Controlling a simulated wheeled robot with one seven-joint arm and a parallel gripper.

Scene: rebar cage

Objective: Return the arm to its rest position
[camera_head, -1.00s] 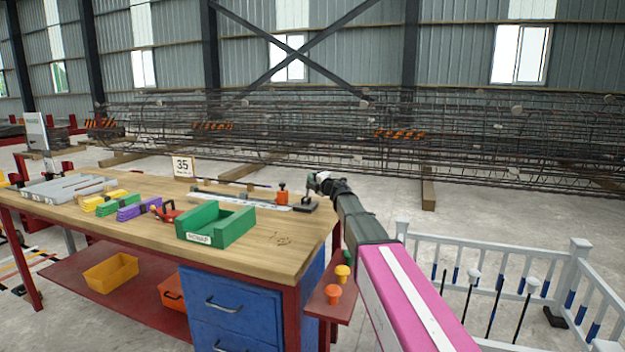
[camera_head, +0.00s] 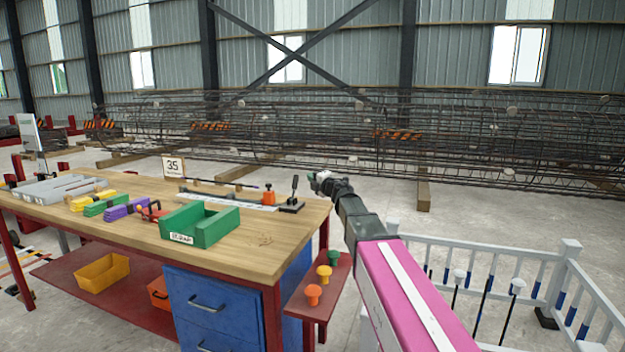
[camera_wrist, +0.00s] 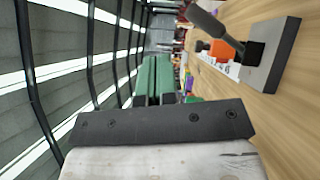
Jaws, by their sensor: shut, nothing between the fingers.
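My arm stretches forward from the lower right in the head view, past the right end of the wooden workbench (camera_head: 120,205). My gripper (camera_head: 318,178) is at its far end, to the right of the black lever on a dark base (camera_head: 291,203). A gap shows between them in the picture. In the wrist view my gripper's green fingers (camera_wrist: 153,78) are together with nothing held. The lever's base (camera_wrist: 275,58) stands on the bench top to their right in that view.
A green bin (camera_head: 200,226), an orange-red knob (camera_head: 269,196) and small parts lie on the bench. A red side shelf (camera_head: 318,300) holds mushroom-shaped knobs. A white railing (camera_head: 500,250) stands right of my arm. The rebar cage (camera_head: 460,140) lies behind.

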